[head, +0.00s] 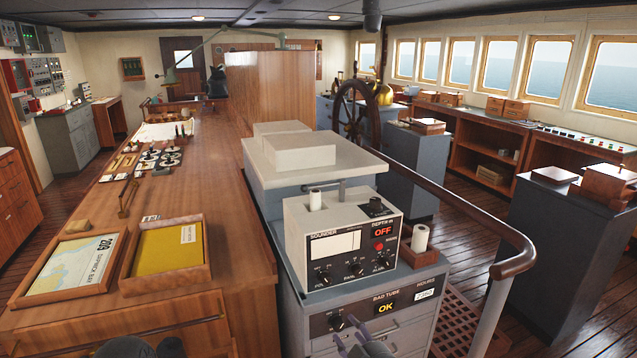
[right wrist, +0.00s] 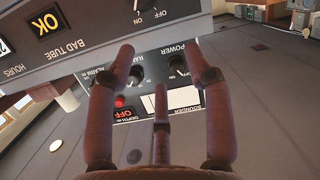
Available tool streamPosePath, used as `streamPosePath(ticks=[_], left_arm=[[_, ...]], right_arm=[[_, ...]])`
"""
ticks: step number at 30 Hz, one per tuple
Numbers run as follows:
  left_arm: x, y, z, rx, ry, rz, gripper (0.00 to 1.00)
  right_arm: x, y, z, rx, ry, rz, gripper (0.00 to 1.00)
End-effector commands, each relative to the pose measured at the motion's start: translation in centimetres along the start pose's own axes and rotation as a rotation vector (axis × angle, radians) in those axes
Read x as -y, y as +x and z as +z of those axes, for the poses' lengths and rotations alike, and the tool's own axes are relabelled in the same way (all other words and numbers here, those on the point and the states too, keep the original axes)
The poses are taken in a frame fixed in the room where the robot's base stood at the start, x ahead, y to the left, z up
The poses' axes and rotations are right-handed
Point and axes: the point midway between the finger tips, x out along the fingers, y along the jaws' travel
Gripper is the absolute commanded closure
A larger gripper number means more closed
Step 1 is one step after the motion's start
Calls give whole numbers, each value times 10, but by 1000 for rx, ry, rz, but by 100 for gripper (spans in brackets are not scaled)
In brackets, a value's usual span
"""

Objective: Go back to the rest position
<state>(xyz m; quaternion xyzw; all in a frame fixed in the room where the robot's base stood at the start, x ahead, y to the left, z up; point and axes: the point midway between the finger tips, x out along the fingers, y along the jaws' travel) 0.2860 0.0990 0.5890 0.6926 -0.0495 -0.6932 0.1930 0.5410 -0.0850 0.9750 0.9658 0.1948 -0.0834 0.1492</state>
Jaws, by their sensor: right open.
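My right gripper (head: 365,342) shows at the bottom of the head view, in front of the grey cabinet's upper panel. In the right wrist view its fingers (right wrist: 160,80) are spread open with nothing between them. Beyond them, that view shows the sounder's knobs and red button and the panel with the "OK" label (right wrist: 47,23). In the head view the white sounder (head: 338,275) stands on the cabinet, its display reading OFF. The panel below carries a yellow OK (head: 386,307) and a knob. I cannot tell whether the gripper touches the panel.
The wooden chart table (head: 205,300) on the left bears a framed chart (head: 75,265) and a yellow tray (head: 168,250). A handrail (head: 515,262) curves along the right, close to the cabinet. The ship's wheel (head: 353,112) stands farther back.

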Motion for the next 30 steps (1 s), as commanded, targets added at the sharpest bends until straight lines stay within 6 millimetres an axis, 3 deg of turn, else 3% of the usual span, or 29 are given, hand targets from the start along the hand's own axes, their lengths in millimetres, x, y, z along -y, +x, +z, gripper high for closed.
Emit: streamPosePath(ticks=[3,8,13,18,24,30], left_arm=[[-1,-3,0,0,0,0,60],[-2,-6,0,0,0,0,60],[-3,-9,0,0,0,0,60],[-4,-12,0,0,0,0,60],[-6,-16,0,0,0,0,60],[-6,-18,1,0,0,0,60]], right_arm=[[13,6,57,149,104,-35,48],[33,1,129,342,250,-67,48],[59,-16,201,548,406,-88,48],[91,-46,265,756,564,-98,48],[134,-94,328,999,746,-93,48],[169,-138,363,1185,881,-80,48]])
